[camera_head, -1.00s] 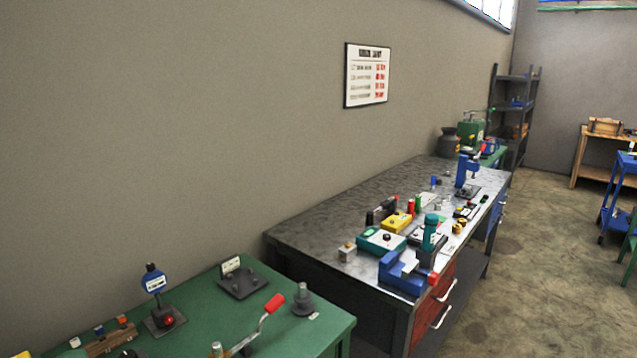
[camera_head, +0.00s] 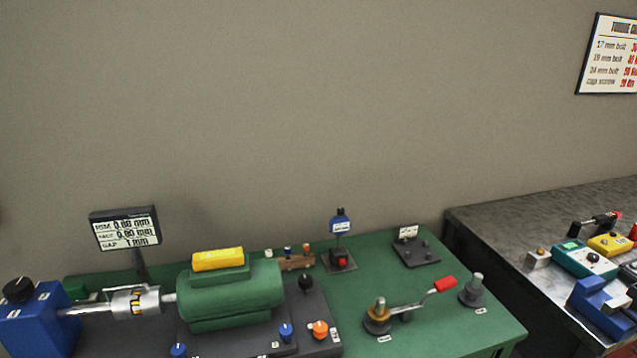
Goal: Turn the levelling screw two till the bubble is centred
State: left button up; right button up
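Neither of my grippers shows in the head view. A green motor-like machine (camera_head: 232,292) stands on a dark base plate on the green bench (camera_head: 440,330), with a yellow block (camera_head: 218,259) on top. Around the base are a blue knob (camera_head: 286,332), an orange knob (camera_head: 320,329), a black knob (camera_head: 306,284) and another blue knob (camera_head: 178,350) at the bottom edge. I cannot tell which is levelling screw two; the small labels are not readable. No bubble can be made out.
A blue block (camera_head: 40,315) with a shaft coupling (camera_head: 136,302) stands at left, before a display (camera_head: 125,230). A red-handled crank (camera_head: 412,306), a grey post (camera_head: 473,290) and a blue-topped gauge (camera_head: 340,225) are at right. A grey workbench (camera_head: 510,225) with tools stands beyond.

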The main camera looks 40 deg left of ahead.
aim_at(285, 332)
jog(key=u, duration=1.7)
